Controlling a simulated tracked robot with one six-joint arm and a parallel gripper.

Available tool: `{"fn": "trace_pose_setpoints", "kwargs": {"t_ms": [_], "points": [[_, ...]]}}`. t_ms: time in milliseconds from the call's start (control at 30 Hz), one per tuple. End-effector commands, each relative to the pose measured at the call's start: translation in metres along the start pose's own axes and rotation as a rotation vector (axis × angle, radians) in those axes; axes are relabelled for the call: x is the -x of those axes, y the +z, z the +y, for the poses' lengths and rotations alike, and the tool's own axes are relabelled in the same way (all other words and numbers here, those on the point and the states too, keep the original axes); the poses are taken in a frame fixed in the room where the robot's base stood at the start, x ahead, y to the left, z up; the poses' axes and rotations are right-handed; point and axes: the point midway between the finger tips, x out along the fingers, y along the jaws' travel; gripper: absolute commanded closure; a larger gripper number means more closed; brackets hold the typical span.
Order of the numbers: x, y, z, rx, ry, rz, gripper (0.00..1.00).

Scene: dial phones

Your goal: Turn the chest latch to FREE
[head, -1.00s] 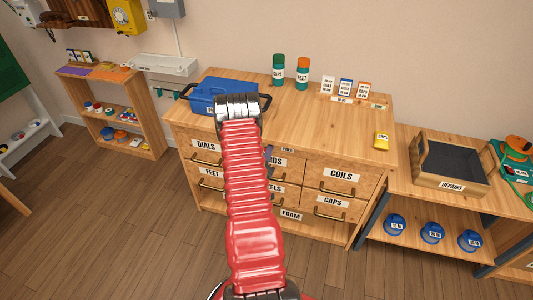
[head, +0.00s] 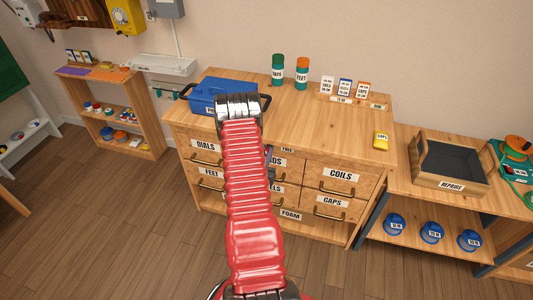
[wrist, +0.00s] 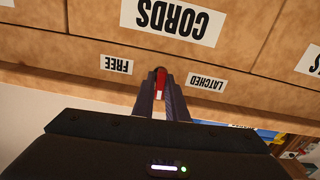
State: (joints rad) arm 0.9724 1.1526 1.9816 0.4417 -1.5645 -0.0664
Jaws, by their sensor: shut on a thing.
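The wooden chest (head: 310,125) stands ahead in the head view. In the wrist view, which looks upside down, the small red latch (wrist: 160,77) with a pale end sits between the FREE label (wrist: 117,64) and the LATCHED label (wrist: 206,82). My gripper (wrist: 160,92) is shut on the latch, one dark finger on each side of it. The fingers hide part of the latch, so its exact angle is hard to tell. In the head view my arm covers most of the latch area and the LATCHED label; the FREE label (head: 287,149) shows beside it.
Drawers with brass handles, such as COILS (head: 341,173), surround the latch. A blue box (head: 222,90) and a teal jar (head: 278,70) stand on the chest top. A REPAIRS tray (head: 452,170) sits on the right-hand bench. The floor at left is clear.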

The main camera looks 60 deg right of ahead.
Motion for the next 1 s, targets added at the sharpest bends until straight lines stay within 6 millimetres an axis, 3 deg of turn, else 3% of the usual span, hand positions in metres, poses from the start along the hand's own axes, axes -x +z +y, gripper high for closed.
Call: {"fn": "trace_pose_setpoints", "kwargs": {"t_ms": [600,1000], "points": [[0.0009,0.0022,0.0026,-0.576,-0.001,-0.004,1.00],[0.0011,0.0035,0.0042,-0.821,0.001,-0.004,1.00]]}}
